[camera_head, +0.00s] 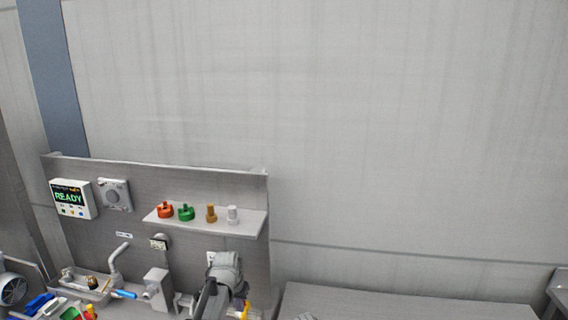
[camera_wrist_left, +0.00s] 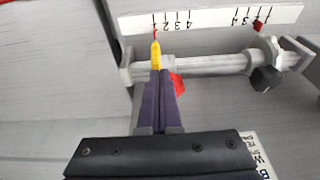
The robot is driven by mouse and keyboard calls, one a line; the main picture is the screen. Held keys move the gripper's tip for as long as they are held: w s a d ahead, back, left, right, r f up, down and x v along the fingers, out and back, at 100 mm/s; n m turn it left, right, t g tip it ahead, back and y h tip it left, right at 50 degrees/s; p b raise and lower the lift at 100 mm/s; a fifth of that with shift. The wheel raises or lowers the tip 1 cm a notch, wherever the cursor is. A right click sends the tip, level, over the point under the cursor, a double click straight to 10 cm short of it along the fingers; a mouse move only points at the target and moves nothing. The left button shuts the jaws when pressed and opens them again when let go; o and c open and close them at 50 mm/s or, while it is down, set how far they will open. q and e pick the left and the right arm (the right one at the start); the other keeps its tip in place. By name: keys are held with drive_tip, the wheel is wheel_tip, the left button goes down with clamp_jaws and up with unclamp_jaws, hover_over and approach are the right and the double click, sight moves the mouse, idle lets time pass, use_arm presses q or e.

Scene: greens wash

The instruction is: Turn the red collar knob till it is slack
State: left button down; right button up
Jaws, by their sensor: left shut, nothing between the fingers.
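In the left wrist view, a red knob (camera_wrist_left: 177,84) shows partly behind the right side of my left gripper's fingers; the rest of it is hidden. My left gripper (camera_wrist_left: 160,73) is shut and empty, its fingertips in front of a grey horizontal rod (camera_wrist_left: 212,64). I cannot tell whether the fingers touch the knob. A yellow pointer (camera_wrist_left: 155,54) rises just beyond the fingertips toward a white numbered scale (camera_wrist_left: 212,18). In the head view my left arm (camera_head: 222,282) hides the rod and the knob. My right gripper is not in view.
A dark knob (camera_wrist_left: 265,78) sits at the rod's right end, under a small red marker (camera_wrist_left: 258,26). In the head view, a shelf (camera_head: 250,224) holds red, green, brown and white fittings. A display (camera_head: 72,198) reads READY. A faucet (camera_head: 117,262) stands left of my arm.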

use_arm(q)
drive_tip(key=shift+w+a, duration=0.15)
drive_tip(key=shift+a, duration=0.5)
drive_tip(key=shift+w+a, duration=0.2)
drive_tip(key=shift+a, duration=0.4)
idle(0.6)
drive_tip(key=shift+s+a, duration=0.2)
drive_tip(key=shift+s, duration=0.05)
wheel_tip(320, 180, up, 6)
drive_tip(key=p, duration=0.6)
drive_tip(key=shift+s, duration=0.1)
